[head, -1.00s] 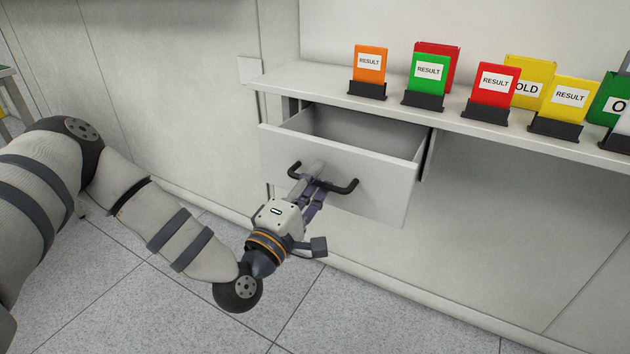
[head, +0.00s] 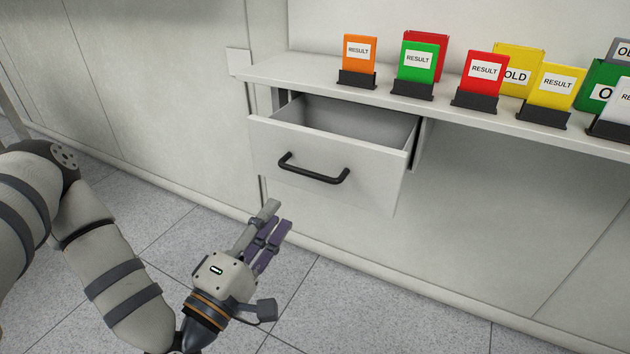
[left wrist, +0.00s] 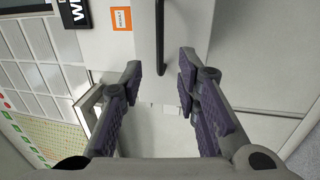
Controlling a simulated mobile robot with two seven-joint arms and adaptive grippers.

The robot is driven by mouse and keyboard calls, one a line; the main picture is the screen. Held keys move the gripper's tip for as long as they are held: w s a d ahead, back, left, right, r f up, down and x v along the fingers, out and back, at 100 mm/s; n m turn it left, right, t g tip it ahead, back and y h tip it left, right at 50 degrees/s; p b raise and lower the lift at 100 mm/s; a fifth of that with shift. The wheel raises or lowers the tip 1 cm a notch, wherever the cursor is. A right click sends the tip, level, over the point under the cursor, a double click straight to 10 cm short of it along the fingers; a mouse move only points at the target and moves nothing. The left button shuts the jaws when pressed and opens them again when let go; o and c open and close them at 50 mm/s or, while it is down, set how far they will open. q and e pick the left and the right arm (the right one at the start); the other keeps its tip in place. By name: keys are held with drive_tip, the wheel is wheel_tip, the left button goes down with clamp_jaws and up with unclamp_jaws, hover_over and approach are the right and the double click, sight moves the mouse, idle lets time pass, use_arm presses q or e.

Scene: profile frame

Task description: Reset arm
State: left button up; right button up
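My left gripper (head: 272,220) is in front of and below the drawer, apart from it. It is open and empty, with its two fingers spread wide in the left wrist view (left wrist: 158,80). The drawer (head: 325,165) is pulled out, and the part of its inside that shows is empty. Its black bar handle (head: 313,172) is free. In the left wrist view the handle (left wrist: 159,45) shows beyond the fingertips, between them. My right gripper is not in view.
Above the drawer, a shelf (head: 285,80) carries an orange folder (head: 358,58), a green folder (head: 418,60), a red folder (head: 485,78) and a yellow folder (head: 556,90) in dark stands, with more behind. The floor (head: 330,290) before the drawer is clear.

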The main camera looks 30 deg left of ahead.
use_arm(q)
drive_tip(key=s+d+f+m+g+h+p, duration=0.2)
drive_tip(key=s+d+f+m+g+h, duration=0.1)
drive_tip(key=d+f+m+g+h, duration=0.4)
drive_tip(key=s+d+f+m+g+y+p, duration=0.1)
drive_tip(key=s+d+f+m+g, duration=0.15)
drive_tip(key=s+f, duration=0.3)
drive_tip(key=s+d+f+m+g+y, duration=0.1)
drive_tip(key=s+d+f+m+g, duration=0.1)
drive_tip(key=s+d+f+g, duration=0.3)
drive_tip(key=s+a+m+g+y+p, duration=0.1)
drive_tip(key=s+a+m+g+y, duration=0.1)
drive_tip(key=s, duration=0.8)
drive_tip(key=s+a+f+m+g+y+p, duration=0.1)
drive_tip(key=s+a+m+g+y, duration=0.2)
drive_tip(key=s+a+g, duration=0.3)
drive_tip(key=s+a+m, duration=0.1)
drive_tip(key=s+a, duration=0.2)
drive_tip(key=s, duration=0.1)
drive_tip(key=shift+s+a+f, duration=0.25)
drive_tip(key=shift+s+a, duration=0.05)
drive_tip(key=shift+s, duration=0.05)
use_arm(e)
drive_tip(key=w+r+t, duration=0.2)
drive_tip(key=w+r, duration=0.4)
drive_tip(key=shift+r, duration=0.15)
